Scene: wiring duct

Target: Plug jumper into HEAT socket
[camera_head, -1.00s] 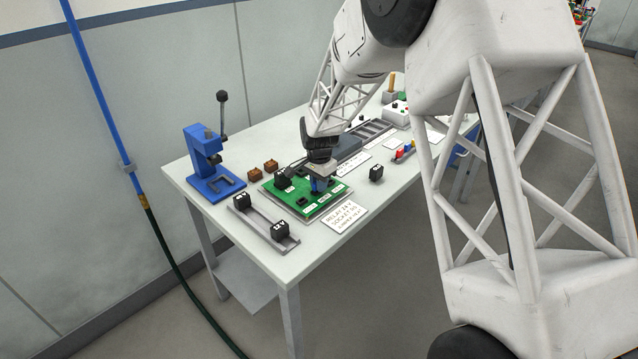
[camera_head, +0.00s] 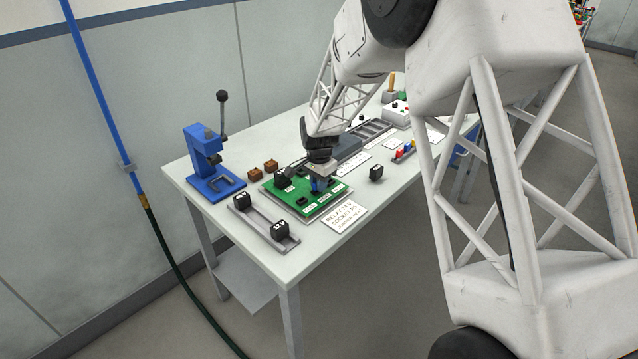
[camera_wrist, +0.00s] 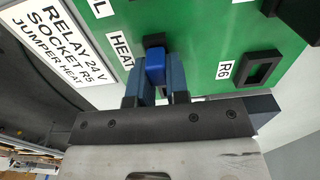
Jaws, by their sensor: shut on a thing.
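The blue jumper (camera_wrist: 155,66) is held between the fingers of my gripper (camera_wrist: 156,88) in the wrist view. My gripper is shut on it. The jumper's far end meets the black HEAT socket (camera_wrist: 154,41) on the green board (camera_wrist: 200,30); how deep it sits I cannot tell. A HEAT label (camera_wrist: 121,50) lies just left of the socket. In the head view my gripper (camera_head: 318,188) points down over the right part of the green board (camera_head: 290,209), with a bit of blue below it.
An empty R6 socket (camera_wrist: 261,68) is to the right in the wrist view. A placard (camera_head: 338,217) lies before the board. A rail with black relays (camera_head: 279,230), a blue press (camera_head: 212,170) and a loose black block (camera_head: 376,172) stand around it.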

